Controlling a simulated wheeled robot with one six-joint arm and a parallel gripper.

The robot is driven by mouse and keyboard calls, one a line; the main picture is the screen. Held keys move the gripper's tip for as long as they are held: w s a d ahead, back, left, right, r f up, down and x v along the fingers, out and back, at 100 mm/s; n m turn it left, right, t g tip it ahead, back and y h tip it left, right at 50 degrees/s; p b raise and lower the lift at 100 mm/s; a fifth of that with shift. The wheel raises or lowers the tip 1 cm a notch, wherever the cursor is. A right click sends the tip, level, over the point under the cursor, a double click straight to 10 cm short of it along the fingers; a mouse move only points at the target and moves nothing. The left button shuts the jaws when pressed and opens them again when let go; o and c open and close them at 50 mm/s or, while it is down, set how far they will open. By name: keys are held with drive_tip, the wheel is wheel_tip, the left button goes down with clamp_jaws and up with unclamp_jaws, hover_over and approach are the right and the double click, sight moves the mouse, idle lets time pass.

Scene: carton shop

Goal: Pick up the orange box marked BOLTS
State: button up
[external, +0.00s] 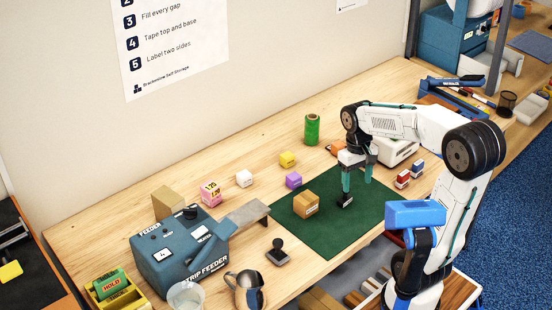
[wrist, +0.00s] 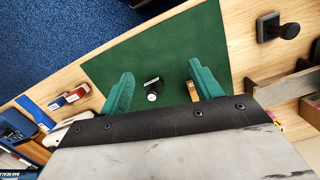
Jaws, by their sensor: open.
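An orange object (external: 337,147) shows beside my wrist, behind the green mat; my arm partly hides it, and no BOLTS marking can be read. My gripper (external: 357,184) points down over the mat, open and empty, its two teal fingers apart. In the wrist view the fingers (wrist: 161,74) spread on either side of a small black item (wrist: 152,88) with a white label. That item (external: 345,202) lies on the mat near the fingertips. A tan-orange box (external: 306,204) with a small label sits on the mat to the left; its text is too small to read.
The green mat (external: 325,237) lies on the wooden bench. A green cylinder (external: 312,130) stands at the back. A blue strip feeder (external: 180,255) fills the left.

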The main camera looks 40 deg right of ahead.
drive_tip(key=w+d+f, duration=0.3)
drive_tip(key=w+d, duration=0.5)
drive_tip(key=w, duration=0.3)
approach(339, 144)
drive_tip(key=s+a+f, duration=0.1)
drive_tip(key=s+f, duration=0.2)
drive_tip(key=s+a+f, duration=0.1)
drive_tip(key=s+f, duration=0.1)
drive_tip(key=shift+s+a+f, duration=0.1)
drive_tip(key=shift+s+a, duration=0.1)
drive_tip(key=shift+a, duration=0.2)
drive_tip(key=w+d, duration=0.1)
drive_tip(key=w, duration=0.1)
drive_tip(key=shift+w+d+n+t, duration=0.3)
drive_tip(key=shift+w+d, duration=0.1)
drive_tip(key=shift+w+d+r+t, duration=0.2)
drive_tip(key=shift+w+r, duration=0.2)
drive_tip(key=shift+r, duration=0.15)
drive_tip(key=shift+w+d+r+t, duration=0.2)
drive_tip(key=shift+w+r, duration=0.25)
drive_tip(key=shift+r, duration=0.15)
drive_tip(key=shift+n, duration=0.5)
wheel_tip(339, 144, down, 8)
drive_tip(key=shift+s+r, duration=0.1)
drive_tip(key=shift+r, duration=0.05)
drive_tip(key=c, duration=1.2)
